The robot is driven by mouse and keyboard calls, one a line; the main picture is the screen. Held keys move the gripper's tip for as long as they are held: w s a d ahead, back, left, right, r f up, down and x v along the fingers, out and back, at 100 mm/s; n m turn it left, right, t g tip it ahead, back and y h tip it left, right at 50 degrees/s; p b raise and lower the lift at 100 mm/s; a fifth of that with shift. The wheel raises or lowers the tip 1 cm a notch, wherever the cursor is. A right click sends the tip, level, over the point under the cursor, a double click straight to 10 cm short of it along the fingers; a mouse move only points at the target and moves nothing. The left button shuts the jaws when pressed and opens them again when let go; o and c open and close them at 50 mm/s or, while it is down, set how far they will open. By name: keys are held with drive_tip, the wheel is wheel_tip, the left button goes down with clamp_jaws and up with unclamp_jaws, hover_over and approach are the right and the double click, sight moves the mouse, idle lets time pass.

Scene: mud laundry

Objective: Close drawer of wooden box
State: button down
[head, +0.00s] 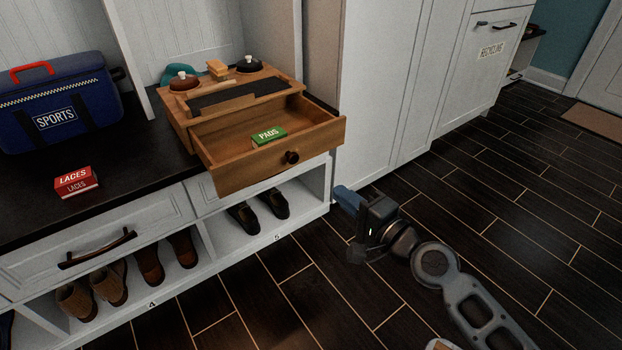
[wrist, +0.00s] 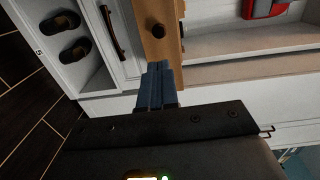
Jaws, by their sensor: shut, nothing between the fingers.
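The wooden box (head: 185,115) sits on the dark bench top, with its drawer (head: 230,174) pulled out past the bench's front edge. The drawer has a round dark knob (head: 291,157) and holds a green PADS box (head: 269,136). My gripper (head: 345,195) is to the right of the drawer and lower than it, over the floor side of the bench. In the wrist view its blue fingers (wrist: 158,85) are together and empty. The drawer front (wrist: 160,48) appears just beyond the fingertips there, with its knob (wrist: 157,30); I cannot tell whether they touch.
A blue SPORTS bag (head: 60,110) and a red LACES box (head: 77,182) are on the bench to the left. Shoes (head: 182,249) stand in the cubbies below. A tall white cabinet (head: 385,85) rises right of the box. The dark floor (head: 420,200) is open at right.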

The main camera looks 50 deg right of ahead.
sight(295, 159)
drive_tip(key=x, duration=1.3)
drive_tip(key=shift+w, duration=0.35)
